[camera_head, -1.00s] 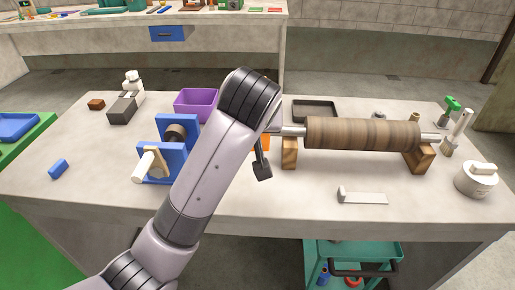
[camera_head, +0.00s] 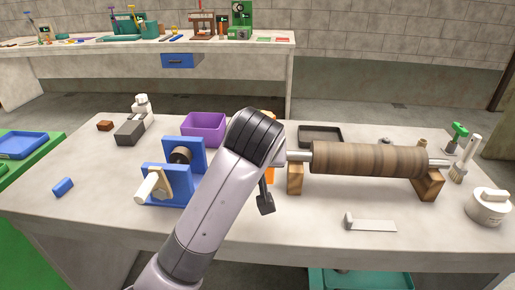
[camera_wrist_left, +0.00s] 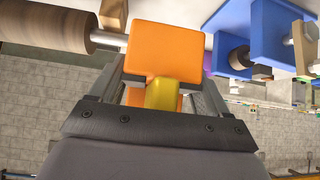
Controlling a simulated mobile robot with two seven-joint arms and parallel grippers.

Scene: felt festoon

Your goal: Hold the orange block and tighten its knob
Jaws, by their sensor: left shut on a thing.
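The orange block (camera_wrist_left: 165,50) sits on a metal rod (camera_wrist_left: 110,39) at the end of a striped brown roller (camera_wrist_left: 45,25) in the left wrist view. A yellow knob (camera_wrist_left: 162,95) sticks out of the block toward my wrist. My left gripper (camera_wrist_left: 164,72) has its fingers on either side of the block and is shut on it. In the head view my left arm covers most of the block, and only an orange sliver (camera_head: 271,173) shows beside it. The knob is hidden there. My right gripper is in no view.
The roller (camera_head: 368,160) rests on wooden supports (camera_head: 295,178). Left of my arm stands a blue stand (camera_head: 165,183) with a pale handle, and a purple bin (camera_head: 204,124) behind it. A pale L-shaped piece (camera_head: 370,225) lies at the front. A white lidded pot (camera_head: 488,207) stands far right.

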